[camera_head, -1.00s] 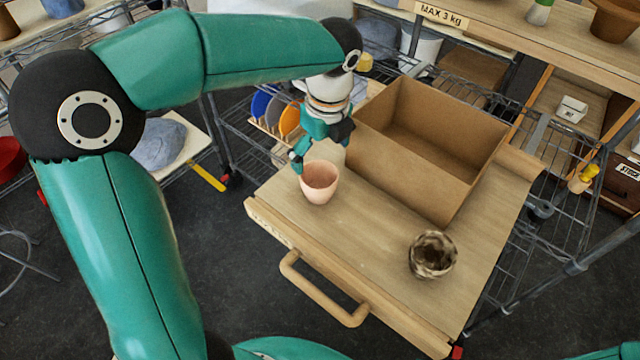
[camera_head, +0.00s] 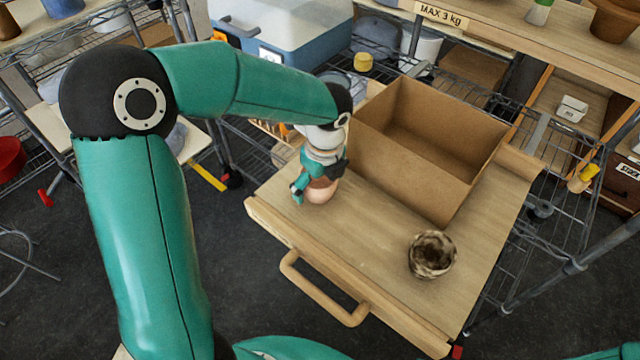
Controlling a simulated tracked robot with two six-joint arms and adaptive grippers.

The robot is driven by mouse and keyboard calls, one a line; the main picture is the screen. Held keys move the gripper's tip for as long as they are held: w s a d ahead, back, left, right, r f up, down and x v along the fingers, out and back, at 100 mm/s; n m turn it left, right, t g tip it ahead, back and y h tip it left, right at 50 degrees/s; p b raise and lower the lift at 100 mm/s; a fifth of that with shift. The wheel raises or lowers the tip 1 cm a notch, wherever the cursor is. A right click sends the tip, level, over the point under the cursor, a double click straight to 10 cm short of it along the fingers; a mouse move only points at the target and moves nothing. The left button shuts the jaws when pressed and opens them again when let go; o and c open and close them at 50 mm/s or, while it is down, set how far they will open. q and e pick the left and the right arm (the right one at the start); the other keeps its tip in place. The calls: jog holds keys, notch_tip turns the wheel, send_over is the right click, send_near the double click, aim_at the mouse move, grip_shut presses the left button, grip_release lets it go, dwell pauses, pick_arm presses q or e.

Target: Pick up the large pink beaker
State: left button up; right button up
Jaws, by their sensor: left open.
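The large pink beaker (camera_head: 322,190) stands on the wooden pull-out board at the left of the cardboard box. My left gripper (camera_head: 314,187) is right over it and hides its rim and most of its upper part. The gripper is open, with one finger at the beaker's left side and the other at its upper right. I cannot tell whether the fingers touch it. My right gripper is not in view.
An open cardboard box (camera_head: 424,150) stands just right of the beaker. A brown and cream mottled cup (camera_head: 432,254) stands near the board's right front. The board (camera_head: 360,235) is clear between them, with a wooden handle (camera_head: 322,290) at its front edge.

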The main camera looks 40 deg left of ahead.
pick_arm(q)
jog(key=shift+c, duration=0.3)
jog(key=c, duration=1.2)
jog(key=shift+r, duration=0.2)
